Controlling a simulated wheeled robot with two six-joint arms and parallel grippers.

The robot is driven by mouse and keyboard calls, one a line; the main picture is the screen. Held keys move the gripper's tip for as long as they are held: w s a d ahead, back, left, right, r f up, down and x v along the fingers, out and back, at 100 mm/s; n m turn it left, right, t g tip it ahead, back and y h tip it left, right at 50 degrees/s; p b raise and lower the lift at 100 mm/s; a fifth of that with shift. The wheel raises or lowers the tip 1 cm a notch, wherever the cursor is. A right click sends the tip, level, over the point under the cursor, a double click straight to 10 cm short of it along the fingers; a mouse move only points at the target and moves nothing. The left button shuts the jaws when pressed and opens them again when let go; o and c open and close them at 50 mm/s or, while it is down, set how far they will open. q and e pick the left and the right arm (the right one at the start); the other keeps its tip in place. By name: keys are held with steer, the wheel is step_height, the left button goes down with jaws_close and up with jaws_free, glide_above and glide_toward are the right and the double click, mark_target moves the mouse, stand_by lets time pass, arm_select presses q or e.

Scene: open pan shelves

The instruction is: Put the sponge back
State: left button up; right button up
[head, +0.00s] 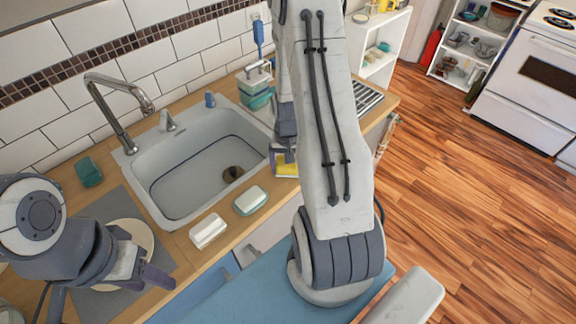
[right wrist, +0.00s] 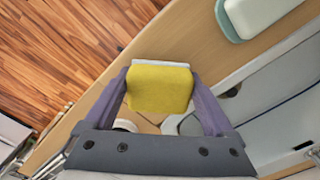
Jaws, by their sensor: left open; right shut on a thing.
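A yellow sponge (right wrist: 160,88) with a pale edge is between the fingers of my right gripper (right wrist: 163,92) in the right wrist view. In the head view the sponge (head: 286,168) shows just below my right gripper (head: 285,150), at the right front corner of the sink, largely behind my right arm. Whether it touches the counter cannot be told. My left gripper (head: 110,284) is open and empty, low at the left over a plate.
The sink (head: 190,185) with its tap is set in the wooden counter. A white-and-teal block (head: 250,200) and a white block (head: 208,231) lie at its front edge. A teal caddy (head: 256,92) stands behind. A plate (head: 135,236) lies on a grey mat.

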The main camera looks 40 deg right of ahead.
steer(key=shift+f+b, duration=0.3)
steer(key=shift+f, duration=0.15)
stand_by(0.4)
steer(key=o, duration=1.5)
steer(key=shift+c, duration=0.2)
steer(key=shift+r, duration=0.15)
steer(key=shift+r+p, duration=3.45)
steer(key=shift+r, duration=0.45)
